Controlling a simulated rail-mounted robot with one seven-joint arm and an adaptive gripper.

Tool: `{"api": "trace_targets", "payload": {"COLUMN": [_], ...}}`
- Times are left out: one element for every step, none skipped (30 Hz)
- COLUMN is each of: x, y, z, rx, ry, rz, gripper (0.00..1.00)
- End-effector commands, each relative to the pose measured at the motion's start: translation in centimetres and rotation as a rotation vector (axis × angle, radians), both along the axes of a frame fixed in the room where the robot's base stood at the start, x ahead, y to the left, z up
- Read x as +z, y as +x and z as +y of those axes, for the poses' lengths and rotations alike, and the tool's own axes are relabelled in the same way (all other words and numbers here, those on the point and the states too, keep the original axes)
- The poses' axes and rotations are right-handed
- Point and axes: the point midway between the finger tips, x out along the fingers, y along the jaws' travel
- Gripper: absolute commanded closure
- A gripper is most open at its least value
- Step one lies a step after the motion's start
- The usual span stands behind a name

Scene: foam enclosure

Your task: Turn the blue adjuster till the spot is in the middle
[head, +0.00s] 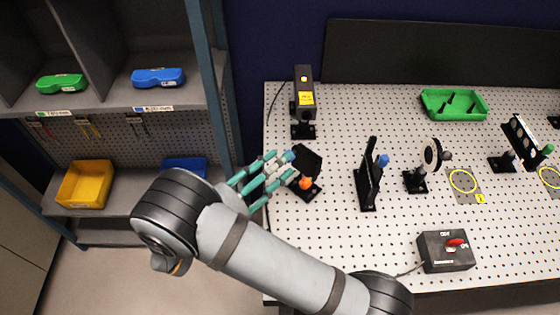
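The blue adjuster (382,160) is a small knob at the upper right of a black upright mount (368,178) on the perforated table. My gripper (285,168), with teal fingers, is left of that mount and apart from the blue adjuster. Its tips overlap a black mount (306,160) with an orange knob (305,183); I cannot tell whether they touch it. The finger gap is too small and overlapped to read. A round white-faced piece on a black stand (431,155) is right of the blue adjuster. I cannot make out a light spot on it.
A black box with a yellow label (304,88) stands behind my gripper. A green tray (453,105), a black mount with a green knob (546,150) and a control box with a red switch (446,251) are at the right. The table's front middle is clear.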

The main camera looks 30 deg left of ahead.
Motion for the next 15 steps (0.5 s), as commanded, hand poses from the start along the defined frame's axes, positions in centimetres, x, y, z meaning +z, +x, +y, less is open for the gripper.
{"api": "trace_targets", "payload": {"x": [0.0,0.0,0.0,0.0,0.0,0.0,0.0,0.0,-0.1,0.0,0.0,0.0,0.0,0.0,0.0], "y": [-1.0,-1.5,-2.3,-3.0,-3.6,-4.5,-5.2,-5.8,-6.6,-7.1,-7.7,-8.3,-8.7,-9.1,-9.5], "z": [0.3,0.5,0.7,0.8,0.9,1.2,1.3,1.4,1.6,1.7,1.8,1.9,2.0,2.1,2.2], "rx": [0.005,0.006,0.007,0.007,0.006,0.007,0.007,0.006,0.006,0.005,0.005,0.005,0.004,0.004,0.004], "ry": [0.001,0.0,0.001,0.002,0.001,0.001,0.001,0.001,0.001,0.0,0.001,0.0,0.0,0.001,0.001], "rz": [0.001,0.002,0.001,0.001,0.002,0.001,0.001,0.002,0.002,0.001,0.001,0.001,0.001,0.001,0.001], "gripper": [0.61,0.61,0.61,0.61,0.61,0.61,0.61,0.61,0.61,0.61,0.61,0.61,0.61,0.61,0.61]}}
